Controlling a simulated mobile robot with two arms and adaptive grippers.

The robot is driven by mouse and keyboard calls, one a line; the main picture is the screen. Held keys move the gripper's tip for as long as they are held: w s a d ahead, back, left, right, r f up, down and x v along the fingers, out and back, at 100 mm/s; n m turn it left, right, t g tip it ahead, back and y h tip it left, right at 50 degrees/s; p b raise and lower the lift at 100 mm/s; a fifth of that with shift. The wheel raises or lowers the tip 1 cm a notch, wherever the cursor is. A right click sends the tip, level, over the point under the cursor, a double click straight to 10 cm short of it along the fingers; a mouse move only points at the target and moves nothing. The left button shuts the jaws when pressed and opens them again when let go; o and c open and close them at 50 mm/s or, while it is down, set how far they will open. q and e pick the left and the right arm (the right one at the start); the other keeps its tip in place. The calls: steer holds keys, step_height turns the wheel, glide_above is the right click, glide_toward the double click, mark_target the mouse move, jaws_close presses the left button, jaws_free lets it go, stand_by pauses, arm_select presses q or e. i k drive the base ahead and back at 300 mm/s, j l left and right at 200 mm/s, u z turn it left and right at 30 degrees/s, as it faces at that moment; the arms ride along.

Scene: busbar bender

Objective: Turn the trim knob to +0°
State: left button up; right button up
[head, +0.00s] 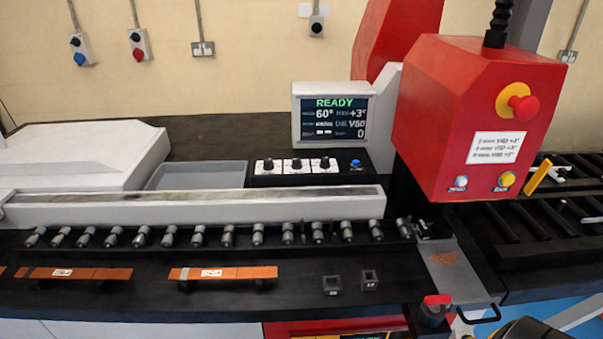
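Three dark knobs with white label plates sit in a row on a black control panel: a left knob (268,164), a middle knob (296,164) and a right knob (325,162). Their labels are too small to read, so I cannot tell which is the trim knob. The display (334,118) above them reads READY, 60° and +3°, with V50 and 0 below. Neither gripper's fingers show. A dark rounded part with yellow at the bottom right edge may be mine. Nothing touches the knobs.
A blue button (355,163) is right of the knobs. A long white rail (200,210) and rollers (228,236) lie in front of them. The red machine head (470,120) with an emergency stop (522,104) stands right. Copper bars (240,272) lie in front.

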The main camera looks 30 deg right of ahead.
mark_target(325, 164)
steer(key=z, duration=1.25)
